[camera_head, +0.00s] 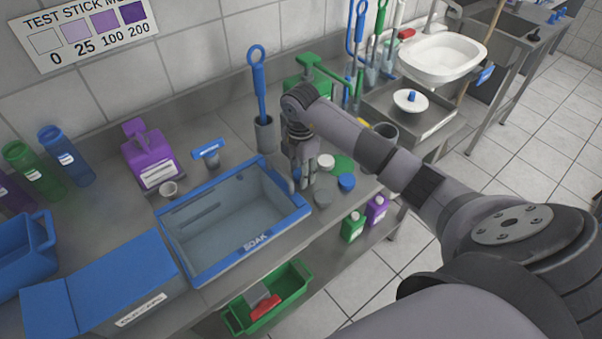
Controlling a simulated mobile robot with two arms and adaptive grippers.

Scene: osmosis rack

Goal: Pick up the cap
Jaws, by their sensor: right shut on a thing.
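My right gripper (304,175) points down over the counter, just right of the clear SOAK bin (215,226). It is shut on what looks like a cap, mostly hidden by the fingers. A small blue patch shows beside the fingers, but I cannot tell whether it belongs to the held cap. Close to the right of the gripper lie a white round cap (326,161), a green disc (343,165), a blue cap (347,182) and a grey round piece (323,197). My left gripper is not in view.
A purple jug (150,155) and a blue brush in a grey holder (264,134) stand behind the bin. A blue-lidded box (105,285) is at its left. A sink (440,58) is at the back right. The counter's front edge is close to the caps.

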